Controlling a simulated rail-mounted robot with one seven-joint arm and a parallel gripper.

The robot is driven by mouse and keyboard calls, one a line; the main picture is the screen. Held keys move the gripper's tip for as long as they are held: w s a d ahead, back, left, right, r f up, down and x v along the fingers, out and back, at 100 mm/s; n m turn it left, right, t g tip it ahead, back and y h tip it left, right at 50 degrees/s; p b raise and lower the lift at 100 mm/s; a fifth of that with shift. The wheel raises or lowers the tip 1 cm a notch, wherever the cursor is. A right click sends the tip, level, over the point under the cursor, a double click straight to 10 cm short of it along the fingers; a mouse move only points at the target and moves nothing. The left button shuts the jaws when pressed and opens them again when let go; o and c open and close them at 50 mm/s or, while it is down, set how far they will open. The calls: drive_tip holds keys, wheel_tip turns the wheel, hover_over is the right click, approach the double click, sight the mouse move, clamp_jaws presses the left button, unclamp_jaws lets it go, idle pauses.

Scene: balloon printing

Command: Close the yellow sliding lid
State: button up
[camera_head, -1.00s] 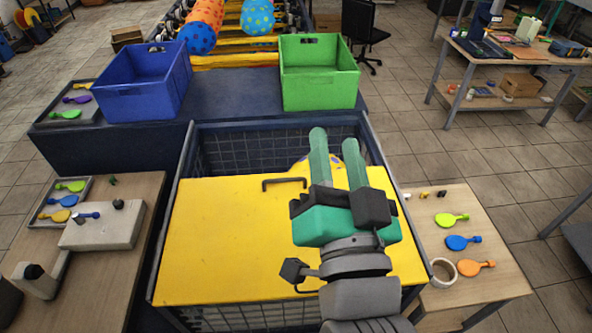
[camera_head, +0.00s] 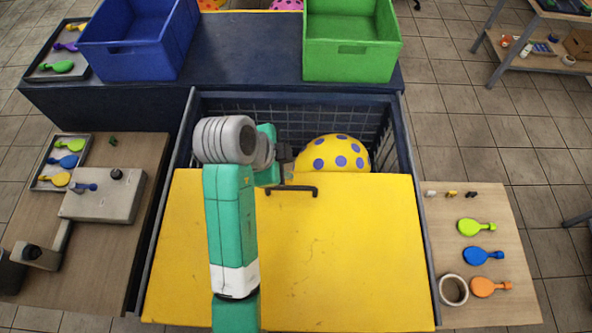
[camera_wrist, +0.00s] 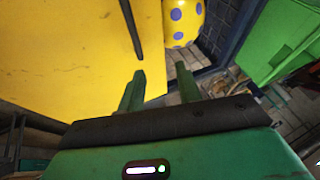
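The yellow sliding lid (camera_head: 340,250) lies flat over the near part of a dark mesh bin (camera_head: 409,150). The far part of the bin is open, and a yellow balloon with purple dots (camera_head: 342,150) shows there. A dark bar handle (camera_head: 290,190) is near the lid's far edge. My gripper (camera_head: 284,160) is by the far edge, just beyond the handle's left part; its fingers are mostly hidden in the head view. In the wrist view my gripper (camera_wrist: 160,69) has its fingers apart with nothing between them. The handle (camera_wrist: 131,28) ends near the left fingertip.
A blue crate (camera_head: 140,50) and a green crate (camera_head: 352,65) stand beyond the bin. A wooden table (camera_head: 100,240) with a grey device is at left. A right side table (camera_head: 450,215) holds several small flat balloons and a tape roll (camera_head: 453,290).

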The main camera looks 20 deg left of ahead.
sight(295, 187)
drive_tip(key=shift+m+g+h, duration=0.4)
drive_tip(key=shift+m+g, duration=0.2)
drive_tip(key=shift+g, duration=0.2)
drive_tip(key=f, duration=0.3)
drive_tip(key=d+f, duration=0.1)
drive_tip(key=f, duration=0.2)
drive_tip(key=f+p, duration=0.1)
drive_tip(key=f, duration=0.2)
drive_tip(key=shift+d+f, duration=0.25)
drive_tip(key=shift+d, duration=0.05)
clamp_jaws()
